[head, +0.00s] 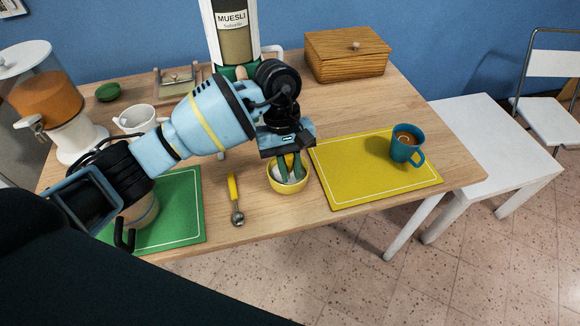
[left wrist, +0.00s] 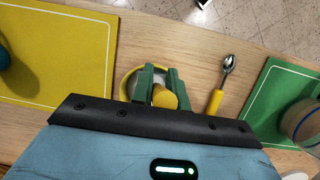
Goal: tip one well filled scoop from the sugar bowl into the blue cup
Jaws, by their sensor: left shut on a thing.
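The yellow sugar bowl (head: 288,185) holds white sugar and stands near the table's front edge, left of the yellow mat. My left gripper (head: 289,168) points down into it. Its green fingers (left wrist: 156,90) are shut on a yellow handle (left wrist: 165,98), seen nearly end-on in the left wrist view. It looks like a scoop's handle; its lower end is hidden, so I cannot tell how full it is. The blue cup (head: 404,146) stands upright on the yellow mat to the right, with brown drink in it. My right gripper is not in view.
Another yellow-handled scoop (head: 235,198) lies left of the bowl. The yellow mat (head: 350,175) is clear except for the cup. A green mat (head: 180,215), white cup (head: 138,118), juice dispenser (head: 52,98), muesli dispenser (head: 234,35) and wooden box (head: 346,58) stand around.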

